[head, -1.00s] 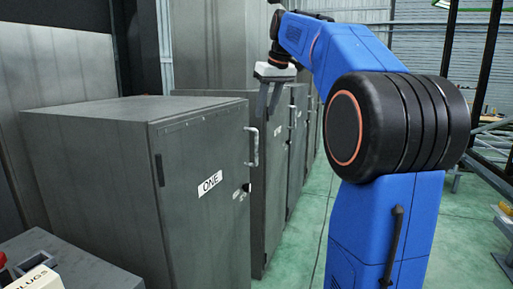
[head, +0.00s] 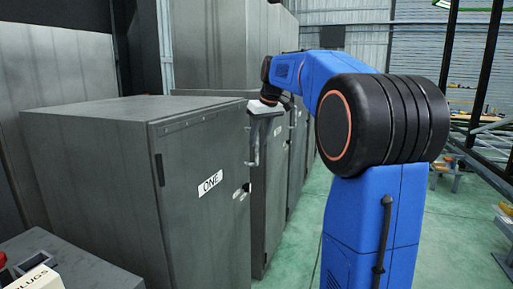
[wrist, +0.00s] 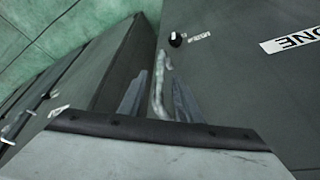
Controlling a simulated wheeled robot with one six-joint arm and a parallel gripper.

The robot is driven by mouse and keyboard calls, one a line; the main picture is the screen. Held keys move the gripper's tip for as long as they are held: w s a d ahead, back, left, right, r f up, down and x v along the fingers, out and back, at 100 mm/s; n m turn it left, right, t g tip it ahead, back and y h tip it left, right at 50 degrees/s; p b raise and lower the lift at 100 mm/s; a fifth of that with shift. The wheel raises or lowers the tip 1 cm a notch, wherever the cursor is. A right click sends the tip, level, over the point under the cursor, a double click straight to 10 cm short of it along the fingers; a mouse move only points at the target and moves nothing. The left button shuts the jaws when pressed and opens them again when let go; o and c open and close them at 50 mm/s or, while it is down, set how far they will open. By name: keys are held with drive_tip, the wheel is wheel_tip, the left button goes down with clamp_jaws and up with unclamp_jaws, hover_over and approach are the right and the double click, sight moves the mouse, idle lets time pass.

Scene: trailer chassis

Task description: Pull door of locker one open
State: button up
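Locker one is a grey metal cabinet with a flat door (head: 205,215), which is shut and bears a white "ONE" label (head: 210,183). Its pale upright handle (wrist: 158,85) shows in the wrist view, and in the head view it is mostly hidden by my gripper (head: 253,152). In the wrist view my gripper (wrist: 158,98) is open, with one finger on each side of the handle. I see gaps between the fingers and the handle; whether they touch it anywhere I cannot tell. The black lock knob (wrist: 175,39) and part of the label also show there.
More grey lockers (head: 275,160) stand in a row beyond locker one. The green floor (head: 440,225) in front is mostly clear. A grey surface with a "PLUGS" box (head: 35,279) is at the bottom left. Dark metal frames (head: 485,90) stand at the right.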

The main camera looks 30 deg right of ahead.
sight(257, 161)
drive_tip(key=shift+x, duration=2.05)
clamp_jaws()
